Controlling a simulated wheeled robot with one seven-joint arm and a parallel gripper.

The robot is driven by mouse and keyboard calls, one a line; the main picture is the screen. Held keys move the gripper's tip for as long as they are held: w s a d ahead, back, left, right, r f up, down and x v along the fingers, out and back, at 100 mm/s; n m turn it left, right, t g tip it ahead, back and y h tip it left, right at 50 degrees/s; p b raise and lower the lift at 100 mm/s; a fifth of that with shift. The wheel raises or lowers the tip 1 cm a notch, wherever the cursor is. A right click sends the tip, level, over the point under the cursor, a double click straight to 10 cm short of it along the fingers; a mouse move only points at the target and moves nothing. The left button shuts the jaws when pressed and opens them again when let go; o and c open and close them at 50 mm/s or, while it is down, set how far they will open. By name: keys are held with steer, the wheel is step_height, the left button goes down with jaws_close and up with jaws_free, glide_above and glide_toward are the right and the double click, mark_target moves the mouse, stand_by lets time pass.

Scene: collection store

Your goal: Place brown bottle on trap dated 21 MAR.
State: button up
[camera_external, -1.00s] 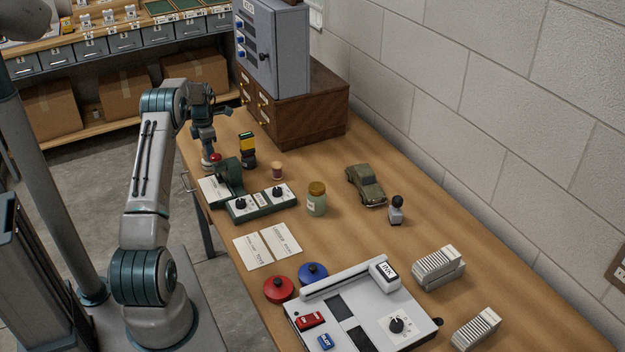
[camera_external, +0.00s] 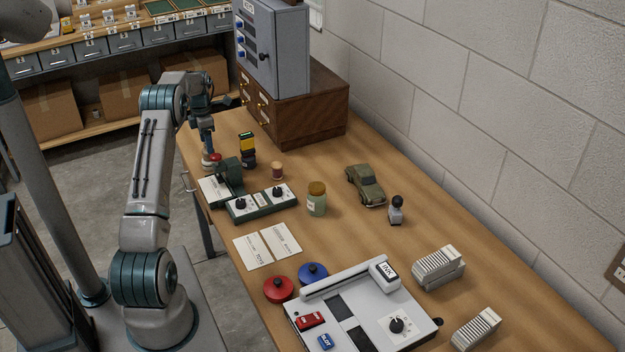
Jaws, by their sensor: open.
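I cannot pick out a brown bottle for certain. The nearest match is a pale green glass jar (camera_external: 317,200) with a brown lid, upright mid-table. No trap dated 21 MAR can be read; small white labelled items (camera_external: 95,45) on the far bench are too small to tell. My gripper (camera_external: 208,152) is open and points down at the table's far left edge. It is just above or beside a small red-and-white object (camera_external: 211,160), partly hidden; I cannot tell whether they touch. It is well away from the jar.
A green device with knobs (camera_external: 262,203), a black-and-yellow item (camera_external: 247,150), a spool (camera_external: 277,170) and a toy car (camera_external: 367,185) stand on the table (camera_external: 440,225). A grey cabinet (camera_external: 280,50) sits on a wooden drawer chest (camera_external: 310,115). A white machine (camera_external: 360,310) fills the front.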

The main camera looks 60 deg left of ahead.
step_height(320, 180, up, 8)
steer(key=shift+r, duration=0.15)
steer(key=w+d+r+m, duration=0.4)
steer(key=d+m, duration=0.2)
steer(key=d, duration=0.5)
steer(key=w+d+r+m+t, duration=0.1)
steer(key=w+d+r+m, duration=0.4)
steer(key=d, duration=0.6)
steer(key=w+d+r+m, duration=0.25)
steer(key=d+m, duration=0.35)
steer(key=d, duration=0.6)
steer(key=s+d+m+t, duration=0.1)
steer(key=s+d+m, duration=0.2)
steer(key=d+m, duration=0.35)
steer(key=s+d+m, duration=0.4)
steer(key=d, duration=0.6)
steer(key=s+d+f+m, duration=0.4)
steer(key=s+d+m, duration=0.4)
steer(key=s+d, duration=0.1)
steer(key=shift+s+d+m+t, duration=0.25)
steer(key=shift+s+m+t, duration=0.15)
steer(key=shift+s, duration=0.15)
